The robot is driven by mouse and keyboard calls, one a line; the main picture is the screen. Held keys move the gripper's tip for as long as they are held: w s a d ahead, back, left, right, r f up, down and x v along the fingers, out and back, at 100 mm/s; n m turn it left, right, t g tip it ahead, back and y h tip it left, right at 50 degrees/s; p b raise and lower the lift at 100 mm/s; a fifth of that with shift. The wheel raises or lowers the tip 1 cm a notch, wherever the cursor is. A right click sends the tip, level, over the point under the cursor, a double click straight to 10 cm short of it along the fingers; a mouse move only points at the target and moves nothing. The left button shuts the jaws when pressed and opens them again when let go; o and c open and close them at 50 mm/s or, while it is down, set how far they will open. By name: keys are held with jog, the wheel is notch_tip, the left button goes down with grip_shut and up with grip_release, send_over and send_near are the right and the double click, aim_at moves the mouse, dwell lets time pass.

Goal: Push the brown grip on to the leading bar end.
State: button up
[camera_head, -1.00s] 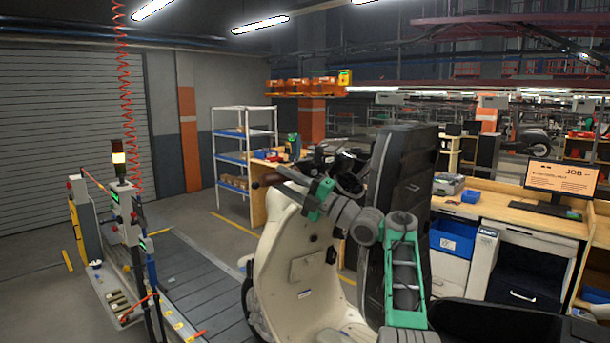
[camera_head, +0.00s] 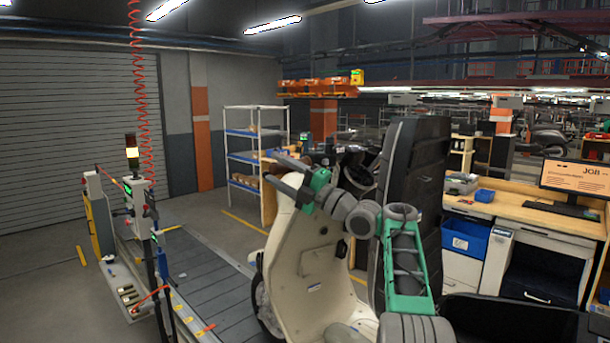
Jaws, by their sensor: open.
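My gripper (camera_head: 278,173) is at the end of my grey and green arm, near the middle of the picture. Dark parts at the scooter's top (camera_head: 357,175) are partly hidden by my arm, and I cannot make out the leading bar end. Small grips or similar parts (camera_head: 129,296) lie in a tray at the lower left; I cannot tell which is brown.
A control post (camera_head: 138,205) with a signal lamp and a hanging red coiled hose (camera_head: 140,90) stands left of the conveyor. A shelf rack (camera_head: 243,160) is behind. A workbench (camera_head: 530,213) with a monitor and blue bins is at right.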

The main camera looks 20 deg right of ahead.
jog(key=s+a+b, duration=0.4)
jog(key=a+b, duration=0.4)
jog(key=a, duration=0.5)
jog(key=w+a+f+m+h, duration=0.3)
jog(key=w+f+m+h, duration=0.3)
jog(key=f, duration=0.5)
notch_tip(320, 180, down, 13)
jog(key=s+m+g+h, duration=0.2)
jog(key=m+h, duration=0.3)
jog(key=h, duration=0.3)
jog(key=shift+s+f+h, duration=0.2)
jog(key=shift+s+h, duration=0.05)
jog(key=shift+h, duration=0.15)
jog(key=shift+m, duration=0.4)
